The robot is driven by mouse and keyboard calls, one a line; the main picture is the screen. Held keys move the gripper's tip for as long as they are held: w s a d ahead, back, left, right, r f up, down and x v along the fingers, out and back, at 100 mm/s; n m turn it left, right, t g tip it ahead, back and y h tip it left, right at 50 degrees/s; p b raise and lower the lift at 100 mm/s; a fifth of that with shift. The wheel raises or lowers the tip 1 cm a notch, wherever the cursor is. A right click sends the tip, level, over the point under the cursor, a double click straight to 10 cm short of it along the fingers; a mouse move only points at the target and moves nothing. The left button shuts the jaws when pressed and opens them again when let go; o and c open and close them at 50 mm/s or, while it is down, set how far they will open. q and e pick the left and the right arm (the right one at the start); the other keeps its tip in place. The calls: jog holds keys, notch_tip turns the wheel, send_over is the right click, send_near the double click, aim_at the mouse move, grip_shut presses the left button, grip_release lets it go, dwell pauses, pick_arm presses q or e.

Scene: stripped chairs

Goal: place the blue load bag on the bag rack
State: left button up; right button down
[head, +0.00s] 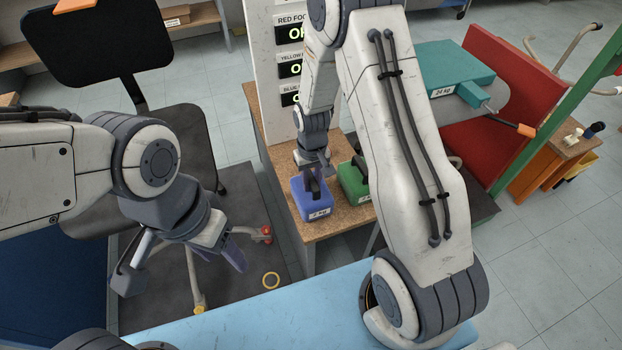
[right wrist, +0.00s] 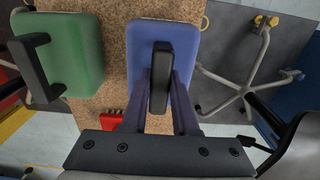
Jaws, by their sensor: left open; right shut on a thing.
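The blue load bag (head: 312,200), a boxy blue weight with a dark handle and a white "kg" label, is upright at the cork-topped stand (head: 344,217). Its number is too small to read surely. My right gripper (head: 315,170) is above it, shut on its handle. In the right wrist view the fingers clasp the black handle of the blue bag (right wrist: 182,103) from both sides. I cannot tell whether the bag touches the cork. My left gripper (head: 224,257) is open and empty, above the dark mat at the lower left. I cannot surely tell which thing is the bag rack.
A green load bag (head: 355,183) is beside the blue one, partly behind my right arm. A white board (head: 262,50) with lit "OK" readouts stands behind. A wheeled chair (head: 190,135) is at left, a teal 24 kg block (head: 455,70) on a red chair (head: 525,85) at right.

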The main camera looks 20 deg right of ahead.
jog(key=shift+w, duration=0.15)
jog(key=c, duration=0.7)
grip_release()
jog(key=shift+f, duration=0.1)
notch_tip(320, 180, up, 12)
jog(key=p, duration=0.3)
jog(key=s+a+r+n, duration=0.3)
jog(key=s+a+r, duration=0.5)
jog(key=s+a, duration=0.1)
jog(key=s+a+r+n, duration=0.1)
jog(key=s, duration=0.4)
jog(key=s+a+r+n, duration=0.1)
jog(key=s+r, duration=0.1)
jog(key=s, duration=0.3)
jog(key=s+a+r+n+y, duration=0.1)
jog(key=s+n, duration=0.1)
jog(key=s, duration=0.3)
jog(key=shift+a+r, duration=0.3)
jog(key=shift+r, duration=0.05)
